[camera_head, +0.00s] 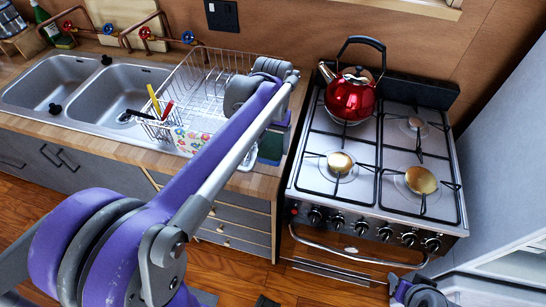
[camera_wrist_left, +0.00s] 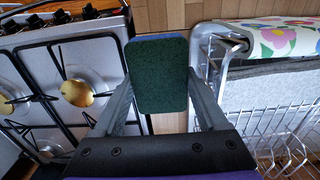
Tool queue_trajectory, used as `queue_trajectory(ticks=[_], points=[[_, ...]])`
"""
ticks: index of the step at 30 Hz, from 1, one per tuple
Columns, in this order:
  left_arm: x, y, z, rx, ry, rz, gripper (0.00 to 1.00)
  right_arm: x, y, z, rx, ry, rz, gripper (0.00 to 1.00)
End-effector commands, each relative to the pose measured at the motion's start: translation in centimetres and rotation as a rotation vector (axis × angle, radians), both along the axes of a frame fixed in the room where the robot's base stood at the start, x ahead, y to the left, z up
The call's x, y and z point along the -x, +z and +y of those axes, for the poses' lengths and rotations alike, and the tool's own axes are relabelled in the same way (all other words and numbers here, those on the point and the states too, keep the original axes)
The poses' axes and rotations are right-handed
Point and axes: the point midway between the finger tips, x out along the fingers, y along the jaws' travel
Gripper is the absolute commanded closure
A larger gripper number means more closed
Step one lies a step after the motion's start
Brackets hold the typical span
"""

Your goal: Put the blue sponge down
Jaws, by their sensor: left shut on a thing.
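The blue sponge (camera_wrist_left: 160,75) shows a dark green scouring face and blue edges in the left wrist view. My left gripper (camera_wrist_left: 161,92) is shut on it, with one finger at each side. In the head view the sponge (camera_head: 271,149) is partly hidden behind my left arm, near the front right end of the wooden counter (camera_head: 262,182), between the dish rack and the stove. I cannot tell whether it touches the counter. Part of my right arm (camera_head: 418,292) shows at the bottom right, and its fingers cannot be made out.
A wire dish rack (camera_head: 197,75) with a flowered cloth (camera_head: 190,142) and utensils stands left of the sponge. A gas stove (camera_head: 378,205) with a red kettle (camera_head: 350,97) is close on the right. A double sink (camera_head: 130,92) lies farther left. Little bare counter shows beside the rack.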

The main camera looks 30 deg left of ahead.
Motion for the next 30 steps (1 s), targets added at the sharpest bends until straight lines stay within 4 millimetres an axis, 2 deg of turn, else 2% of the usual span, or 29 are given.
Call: queue_trajectory(ticks=[1,7,12,15,27,28,30], points=[[0.0,-0.9,0.0,0.000,0.000,0.000,0.85,0.0,-0.1,0.0,0.000,0.000,0.001,0.50],[0.0,-2.5,0.0,0.000,0.000,0.000,0.85,0.1,-0.3,0.0,0.000,0.000,0.001,0.50],[0.0,-5.1,0.0,0.000,-0.001,0.000,0.85,0.2,-0.5,0.0,0.000,0.000,0.003,0.50],[0.0,-5.9,0.0,0.000,-0.001,0.000,0.85,0.2,-0.6,0.0,0.000,0.000,0.003,0.50],[0.0,-6.4,0.0,0.000,-0.001,0.001,0.85,0.3,-1.0,0.0,0.000,0.000,0.005,0.50],[0.0,-6.3,0.0,0.000,-0.001,0.000,0.20,0.3,-0.9,0.0,0.000,0.000,0.005,0.50],[0.0,-6.3,0.0,0.000,-0.001,0.000,0.12,0.3,-0.8,0.0,0.000,0.000,0.005,0.50]])
